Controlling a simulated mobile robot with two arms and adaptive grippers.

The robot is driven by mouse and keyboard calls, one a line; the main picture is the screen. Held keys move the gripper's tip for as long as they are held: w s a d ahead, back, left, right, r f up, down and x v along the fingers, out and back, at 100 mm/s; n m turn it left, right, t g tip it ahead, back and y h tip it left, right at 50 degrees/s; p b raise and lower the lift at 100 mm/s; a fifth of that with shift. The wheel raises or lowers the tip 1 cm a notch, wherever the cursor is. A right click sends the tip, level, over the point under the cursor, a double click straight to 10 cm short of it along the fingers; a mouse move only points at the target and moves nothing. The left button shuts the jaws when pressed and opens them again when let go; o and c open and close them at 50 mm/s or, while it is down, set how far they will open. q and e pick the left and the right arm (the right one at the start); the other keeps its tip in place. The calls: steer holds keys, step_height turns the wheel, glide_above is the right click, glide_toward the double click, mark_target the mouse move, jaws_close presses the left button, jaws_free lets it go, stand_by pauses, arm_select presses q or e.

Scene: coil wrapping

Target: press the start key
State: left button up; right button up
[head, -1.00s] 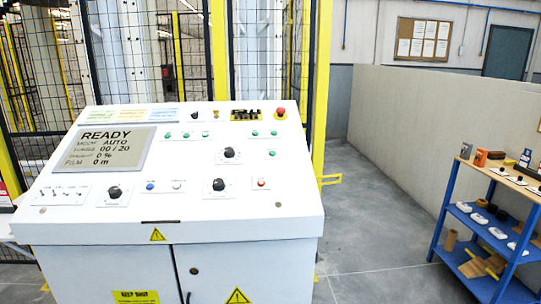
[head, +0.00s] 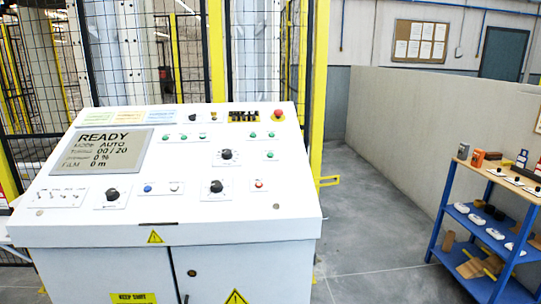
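A white control console (head: 130,228) with a sloped top stands in front of me. Its screen (head: 110,152) reads READY, MODE AUTO, 00 / 20, 0 % and 0 m. Several small green buttons (head: 252,134) sit on the upper and right part of the panel. A blue button (head: 148,188) and a white button (head: 174,187) sit side by side at the lower middle, and a small red button (head: 258,184) is at the lower right. The key labels are too small to read, so I cannot tell which is the start key. Neither gripper is in view.
Black knobs (head: 216,186) and a red emergency-stop knob (head: 278,114) stand up from the panel. A mesh fence with yellow posts (head: 318,100) is behind it. A blue shelf (head: 455,238) with small items stands at the right. Grey floor (head: 375,225) between is clear.

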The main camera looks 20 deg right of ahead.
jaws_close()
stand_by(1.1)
